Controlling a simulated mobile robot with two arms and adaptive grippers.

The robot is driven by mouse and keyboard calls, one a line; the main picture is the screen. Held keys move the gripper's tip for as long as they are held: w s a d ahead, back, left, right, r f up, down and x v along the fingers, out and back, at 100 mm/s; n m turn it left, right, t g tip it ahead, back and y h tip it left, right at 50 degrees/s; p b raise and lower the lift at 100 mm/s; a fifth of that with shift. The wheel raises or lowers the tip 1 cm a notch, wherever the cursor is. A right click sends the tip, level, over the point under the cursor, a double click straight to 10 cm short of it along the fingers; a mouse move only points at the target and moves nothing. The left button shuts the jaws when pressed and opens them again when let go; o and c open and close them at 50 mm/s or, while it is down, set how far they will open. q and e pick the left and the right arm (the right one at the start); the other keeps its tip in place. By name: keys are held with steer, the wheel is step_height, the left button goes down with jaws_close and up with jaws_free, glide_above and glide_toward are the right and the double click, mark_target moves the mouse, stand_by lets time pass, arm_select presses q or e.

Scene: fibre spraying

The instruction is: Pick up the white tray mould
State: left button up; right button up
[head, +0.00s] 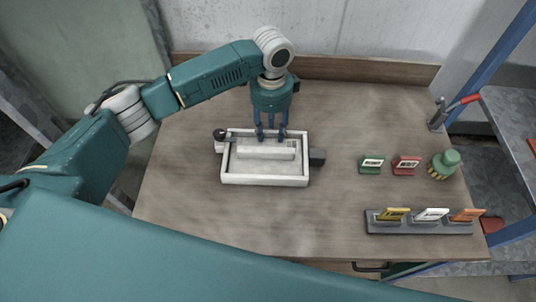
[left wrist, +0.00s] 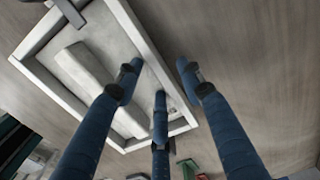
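The white tray mould (head: 264,180) lies flat on the wooden table, left of its middle. It is a shallow rectangular frame with a raised bar inside. My left gripper (head: 270,137) points down at the tray's far rim, its blue fingers spread. In the left wrist view the tray (left wrist: 125,20) fills the upper left, and the open fingers of the left gripper (left wrist: 160,85) show with nothing clasped between them. Whether a finger touches the rim is unclear. My right gripper is not in view.
Dark clamp-like blocks (head: 317,157) sit at the tray's sides. Green (head: 371,166) and red (head: 405,166) labelled blocks and a green knobbed object (head: 443,164) stand at right. A grey rack (head: 418,228) holds several coloured cards. A raised board (head: 360,70) edges the table's back.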

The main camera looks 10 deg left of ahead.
arm_select(q)
jaws_close()
steer(key=shift+w+r, duration=0.1)
steer(key=shift+r, duration=0.05)
